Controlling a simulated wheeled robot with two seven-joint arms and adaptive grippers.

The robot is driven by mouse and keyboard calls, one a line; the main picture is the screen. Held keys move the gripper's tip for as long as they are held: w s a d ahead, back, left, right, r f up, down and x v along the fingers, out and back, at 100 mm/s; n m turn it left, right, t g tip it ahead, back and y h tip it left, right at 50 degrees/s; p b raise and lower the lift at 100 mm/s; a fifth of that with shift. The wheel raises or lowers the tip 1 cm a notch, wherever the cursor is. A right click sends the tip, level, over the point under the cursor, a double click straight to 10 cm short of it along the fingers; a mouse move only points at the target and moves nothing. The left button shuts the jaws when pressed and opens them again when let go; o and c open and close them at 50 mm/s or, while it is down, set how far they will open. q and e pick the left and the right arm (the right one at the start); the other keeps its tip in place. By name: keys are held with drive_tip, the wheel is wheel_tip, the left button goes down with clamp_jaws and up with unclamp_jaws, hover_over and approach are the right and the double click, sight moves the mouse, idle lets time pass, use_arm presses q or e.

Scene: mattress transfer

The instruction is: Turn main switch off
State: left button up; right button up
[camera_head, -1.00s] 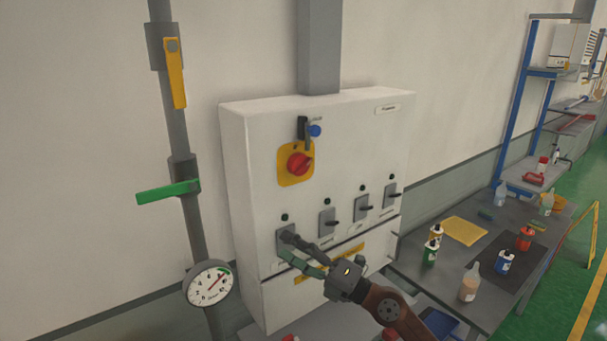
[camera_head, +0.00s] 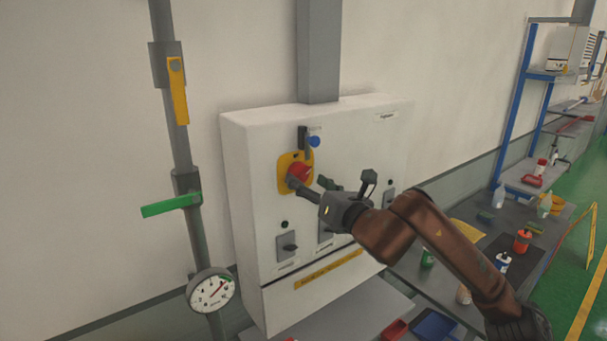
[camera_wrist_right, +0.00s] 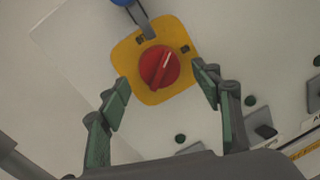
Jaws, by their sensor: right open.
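The main switch is a red rotary knob (camera_head: 299,174) on a yellow plate (camera_head: 284,164), high on the front of the white electrical cabinet (camera_head: 245,200). In the right wrist view the knob (camera_wrist_right: 159,66) is seen face-on, with a pale mark pointing to the upper right. My right gripper (camera_head: 308,183) is at the knob in the head view and partly covers it. In the wrist view its green-padded fingers (camera_wrist_right: 163,100) are spread open on either side of the yellow plate (camera_wrist_right: 126,56). I cannot tell whether they touch it. My left gripper is not in view.
A grey lever with a blue padlock (camera_head: 314,141) is just above the knob. Smaller switches (camera_head: 287,245) line the cabinet below. A pipe with yellow (camera_head: 179,92) and green (camera_head: 170,205) handles stands left. A cluttered workbench is at right.

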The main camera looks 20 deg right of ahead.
sight(300, 174)
drive_tip(key=shift+x, duration=0.9)
drive_tip(key=shift+w+p, duration=0.3)
drive_tip(key=shift+w, duration=0.05)
drive_tip(key=shift+a, duration=0.1)
drive_tip(key=shift+c, duration=0.5)
drive_tip(key=c, duration=1.1)
